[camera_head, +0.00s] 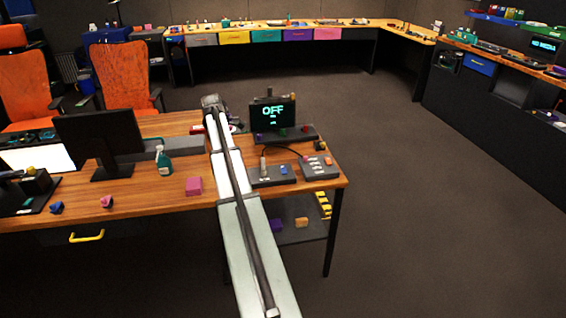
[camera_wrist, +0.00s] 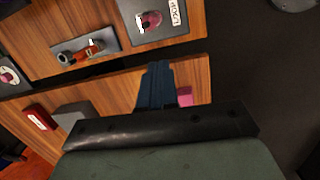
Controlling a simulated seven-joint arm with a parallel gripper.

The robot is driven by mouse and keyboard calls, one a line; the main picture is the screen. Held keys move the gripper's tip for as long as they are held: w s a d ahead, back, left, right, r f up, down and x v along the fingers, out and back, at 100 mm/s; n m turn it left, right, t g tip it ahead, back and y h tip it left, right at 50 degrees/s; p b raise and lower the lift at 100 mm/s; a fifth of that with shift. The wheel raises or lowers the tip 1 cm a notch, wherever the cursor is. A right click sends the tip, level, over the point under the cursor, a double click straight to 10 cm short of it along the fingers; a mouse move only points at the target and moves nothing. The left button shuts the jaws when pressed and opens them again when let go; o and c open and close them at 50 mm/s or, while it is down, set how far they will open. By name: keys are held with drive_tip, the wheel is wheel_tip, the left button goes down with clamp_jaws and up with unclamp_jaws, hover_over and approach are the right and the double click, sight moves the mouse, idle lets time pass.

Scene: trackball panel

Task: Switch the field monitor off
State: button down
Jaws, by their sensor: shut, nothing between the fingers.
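The field monitor (camera_head: 272,113) appears to be the small dark screen on a dark base at the right of the wooden desk. Its screen reads "OFF" in green, with smaller lines below that are too small to read. My gripper (camera_head: 211,102) is at the far end of my arm, left of this monitor and apart from it; its fingers are hard to make out there. In the wrist view the dark blue fingers (camera_wrist: 158,72) are shut and hold nothing. The monitor is not recognisable in the wrist view.
The desk (camera_head: 140,201) also holds a dark monitor (camera_head: 100,138), a spray bottle (camera_head: 163,164), a pink block (camera_head: 194,186) and grey control boxes (camera_head: 319,168). The wrist view shows grey plates with a lever (camera_wrist: 84,52) and a pink knob (camera_wrist: 151,19). Open floor lies right.

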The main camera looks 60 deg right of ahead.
wheel_tip(320, 180, up, 5)
drive_tip(key=y, duration=0.1)
hover_over(283, 167)
drive_tip(key=a, duration=0.1)
drive_tip(key=shift+s+d+f+n+t, duration=0.1)
drive_tip(key=shift+s+d+n+t, duration=0.2)
drive_tip(key=shift+n+t, duration=0.1)
drive_tip(key=f, duration=1.4)
drive_tip(key=shift+w+d, duration=0.15)
drive_tip(key=shift+w, duration=0.1)
